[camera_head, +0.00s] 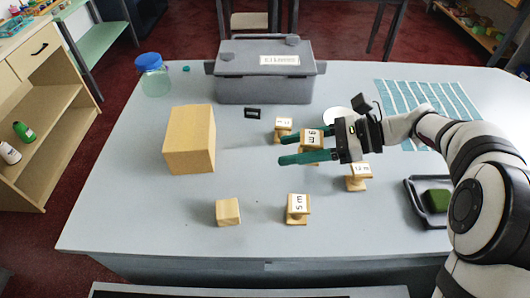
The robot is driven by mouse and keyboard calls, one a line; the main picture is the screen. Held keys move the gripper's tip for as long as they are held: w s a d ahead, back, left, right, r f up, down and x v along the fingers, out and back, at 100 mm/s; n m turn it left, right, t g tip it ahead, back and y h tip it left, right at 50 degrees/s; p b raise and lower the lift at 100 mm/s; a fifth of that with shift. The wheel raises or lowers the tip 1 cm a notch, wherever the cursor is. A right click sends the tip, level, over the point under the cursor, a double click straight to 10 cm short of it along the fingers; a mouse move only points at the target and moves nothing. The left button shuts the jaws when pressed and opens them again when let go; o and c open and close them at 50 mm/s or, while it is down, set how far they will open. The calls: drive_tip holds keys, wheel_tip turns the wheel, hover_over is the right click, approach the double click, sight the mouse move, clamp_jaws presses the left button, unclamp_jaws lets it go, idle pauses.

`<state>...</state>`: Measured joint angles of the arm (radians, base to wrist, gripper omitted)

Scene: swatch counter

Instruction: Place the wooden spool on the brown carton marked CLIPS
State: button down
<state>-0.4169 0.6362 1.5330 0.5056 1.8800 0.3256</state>
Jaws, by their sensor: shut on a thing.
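My gripper (284,151) reaches in from the right with its two teal fingers on either side of a wooden spool (311,146) with a white label, and is shut on it. The fingers hide part of this spool, and I cannot tell whether it is clear of the table. Other wooden spools with white labels stand upright around it: one behind (283,134), one to the right (358,184) and one in front (297,216). The brown carton (190,140) stands to the left, apart from my gripper, its top bare. No CLIPS marking can be read on it.
A small wooden block (228,212) lies in front of the carton. A grey lidded box (263,88) and a blue-lidded jar (153,80) stand behind. A small black stand (252,113), a striped mat (455,105) and a dark tray (413,205) with a green block are also on the table.

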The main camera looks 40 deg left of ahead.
drive_tip(key=shift+v, duration=0.85)
drive_tip(key=s+a+r+m+t+y, duration=0.15)
drive_tip(key=a+r+m+t, duration=0.25)
drive_tip(key=a, duration=0.5)
drive_tip(key=s+a+r+m+t+y, duration=0.15)
drive_tip(key=a+r+m+t, duration=0.3)
drive_tip(key=a, duration=0.55)
hover_over(182, 120)
drive_tip(key=shift+n, duration=0.35)
wheel_tip(182, 120, down, 7)
drive_tip(key=shift+r, duration=0.25)
wheel_tip(182, 120, down, 3)
drive_tip(key=shift+s+f, duration=0.1)
drive_tip(key=shift+f, duration=0.35)
drive_tip(key=shift+c, duration=1.4)
unclamp_jaws()
drive_tip(key=shift+f, duration=0.15)
